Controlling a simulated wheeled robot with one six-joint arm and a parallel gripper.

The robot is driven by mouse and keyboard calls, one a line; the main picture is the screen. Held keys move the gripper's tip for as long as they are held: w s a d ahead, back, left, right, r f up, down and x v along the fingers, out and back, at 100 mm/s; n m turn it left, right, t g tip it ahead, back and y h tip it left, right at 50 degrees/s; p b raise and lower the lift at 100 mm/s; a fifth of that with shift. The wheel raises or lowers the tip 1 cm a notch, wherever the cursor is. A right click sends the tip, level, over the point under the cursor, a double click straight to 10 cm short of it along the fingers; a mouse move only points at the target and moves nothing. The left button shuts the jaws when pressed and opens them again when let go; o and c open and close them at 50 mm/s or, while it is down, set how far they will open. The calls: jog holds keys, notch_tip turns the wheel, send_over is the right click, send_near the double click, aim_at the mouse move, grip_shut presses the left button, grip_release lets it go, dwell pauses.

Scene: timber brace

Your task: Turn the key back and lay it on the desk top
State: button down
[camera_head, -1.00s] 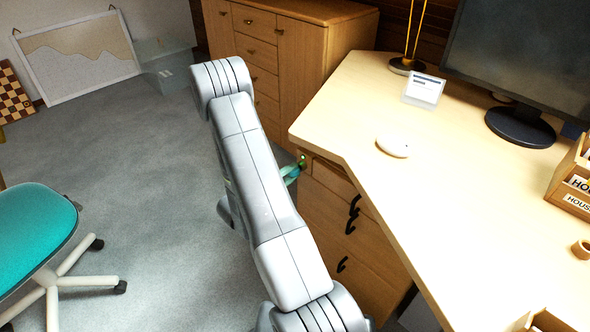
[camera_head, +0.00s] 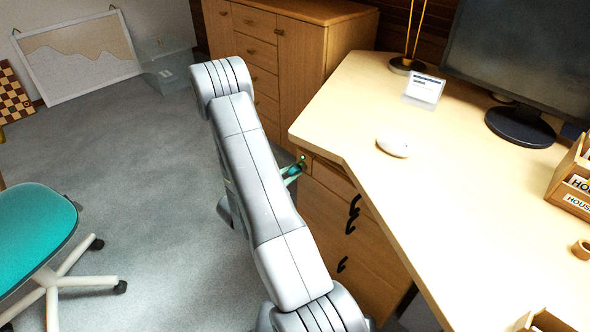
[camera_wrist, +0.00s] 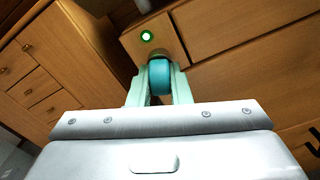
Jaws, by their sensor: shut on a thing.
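The key shows in the wrist view as a rounded teal head (camera_wrist: 160,77) between the two pale green fingers of my gripper (camera_wrist: 159,88). The fingers are shut on it. The key head is right in front of the drawer front below a lit green ring (camera_wrist: 146,36); its shaft is hidden, so I cannot tell how deep it sits. In the head view my gripper (camera_head: 293,172) is at the upper drawer of the desk, partly hidden by my arm. The pale wooden desk top (camera_head: 455,205) lies above and to the right of it.
A white mouse (camera_head: 393,147) lies near the desk's left edge. A small card stand (camera_head: 424,90), a monitor (camera_head: 515,60) and a wooden box (camera_head: 573,180) stand farther off. Black drawer handles (camera_head: 353,213) stick out below. The middle of the desk top is clear.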

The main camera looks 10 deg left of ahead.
aim_at(289, 174)
jog(key=n, duration=0.3)
jog(key=c, duration=2.1)
grip_release()
grip_shut()
jog(key=shift+s+a, duration=0.1)
jog(key=shift+b+v, duration=0.4)
jog(key=shift+v, duration=1.55)
